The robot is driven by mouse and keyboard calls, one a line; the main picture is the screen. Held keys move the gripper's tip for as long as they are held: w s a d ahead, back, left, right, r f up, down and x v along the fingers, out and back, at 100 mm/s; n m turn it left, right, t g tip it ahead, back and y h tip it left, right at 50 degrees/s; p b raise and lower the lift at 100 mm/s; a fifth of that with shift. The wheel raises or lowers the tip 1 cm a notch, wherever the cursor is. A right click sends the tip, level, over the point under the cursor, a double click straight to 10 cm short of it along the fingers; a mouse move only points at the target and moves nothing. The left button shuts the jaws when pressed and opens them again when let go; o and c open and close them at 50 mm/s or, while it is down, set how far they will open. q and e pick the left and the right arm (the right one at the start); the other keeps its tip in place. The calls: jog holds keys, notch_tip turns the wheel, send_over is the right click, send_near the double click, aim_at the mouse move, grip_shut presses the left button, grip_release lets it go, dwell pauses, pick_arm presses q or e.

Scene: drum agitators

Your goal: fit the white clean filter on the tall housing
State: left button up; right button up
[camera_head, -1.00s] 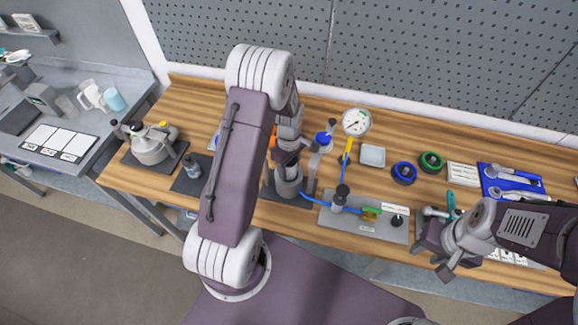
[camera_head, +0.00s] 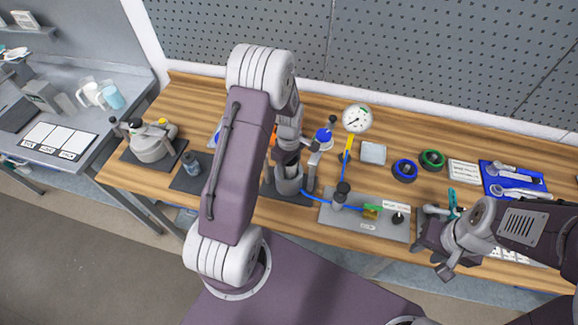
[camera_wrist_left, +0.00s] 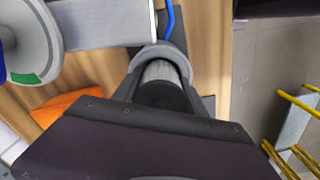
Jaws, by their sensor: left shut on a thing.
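The tall housing (camera_head: 289,183) is a grey upright cylinder on a dark base near the front middle of the bench. My left gripper (camera_head: 287,150) is above its mouth, pointing down. In the left wrist view it is shut on a cylinder (camera_wrist_left: 160,97) with a dark end and a pale grey ribbed side, in line with the housing's round grey rim (camera_wrist_left: 178,58). I cannot tell whether this is the white clean filter, or how deep it sits in the rim. My right gripper (camera_head: 437,245) is at the bench's front edge; its jaws are unclear.
A white dial gauge (camera_head: 356,118) and a blue-topped part (camera_head: 323,136) stand close right of the housing. A blue hose runs to a grey plate (camera_head: 365,222). A kettle-like vessel (camera_head: 152,144) is at left. Blue (camera_head: 404,170) and green (camera_head: 432,160) rings lie right.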

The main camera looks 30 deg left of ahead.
dwell(0.3)
pick_arm(q)
jog(key=o, duration=1.6)
notch_tip(320, 180, up, 9)
jog(key=shift+s+d+f+b, duration=0.1)
jog(key=shift+b, duration=0.95)
